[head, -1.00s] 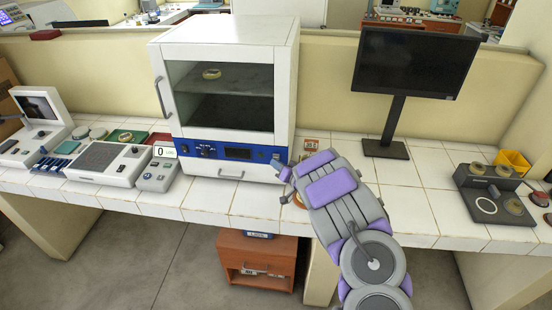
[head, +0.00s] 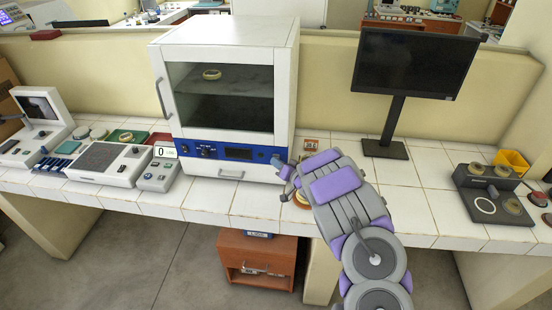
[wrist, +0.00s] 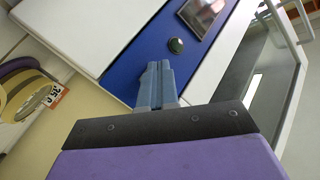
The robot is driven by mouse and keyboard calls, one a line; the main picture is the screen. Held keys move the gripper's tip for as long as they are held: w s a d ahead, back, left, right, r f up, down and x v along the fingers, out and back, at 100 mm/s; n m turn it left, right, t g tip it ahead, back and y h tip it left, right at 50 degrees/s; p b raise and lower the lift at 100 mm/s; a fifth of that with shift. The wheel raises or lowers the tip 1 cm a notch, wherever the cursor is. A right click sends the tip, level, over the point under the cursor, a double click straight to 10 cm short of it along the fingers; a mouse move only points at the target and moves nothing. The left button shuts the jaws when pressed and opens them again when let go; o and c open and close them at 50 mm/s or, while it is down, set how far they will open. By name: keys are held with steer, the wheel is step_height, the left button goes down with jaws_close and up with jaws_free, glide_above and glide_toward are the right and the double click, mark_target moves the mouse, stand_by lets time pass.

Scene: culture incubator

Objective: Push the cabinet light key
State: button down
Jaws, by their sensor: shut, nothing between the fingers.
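The culture incubator (head: 285,75) is a white cabinet with a glass door and a blue control strip (head: 190,149) below it. In the wrist view, a round dark green key (wrist: 175,45) with a pale rim sits on the blue strip (wrist: 140,65), beside a dark display (wrist: 201,14). My gripper (wrist: 154,66) is shut and empty. Its blue-grey fingertips are over the blue strip, just short of the key in the picture; I cannot tell whether they touch the panel.
A black monitor (head: 415,62) stands to the right on the white tiled bench (head: 405,200). A balance-like device (head: 158,175) and other instruments are to the left. The incubator door handle (head: 162,98) is on the left.

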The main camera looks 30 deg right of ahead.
stand_by(0.4)
steer(key=shift+s+a+p, duration=0.3)
steer(key=shift+s+p, duration=0.1)
steer(key=shift+p, duration=0.05)
steer(key=shift+s+a+p, duration=0.35)
steer(key=shift+s+a, duration=0.2)
steer(key=shift+s, duration=0.25)
steer(key=shift+s+a+p, duration=0.3)
steer(key=shift+s+a, duration=0.25)
steer(key=shift+s, duration=0.3)
steer(key=shift+s+a+p, duration=0.35)
steer(key=shift+s+a, duration=0.2)
steer(key=shift+s, duration=0.25)
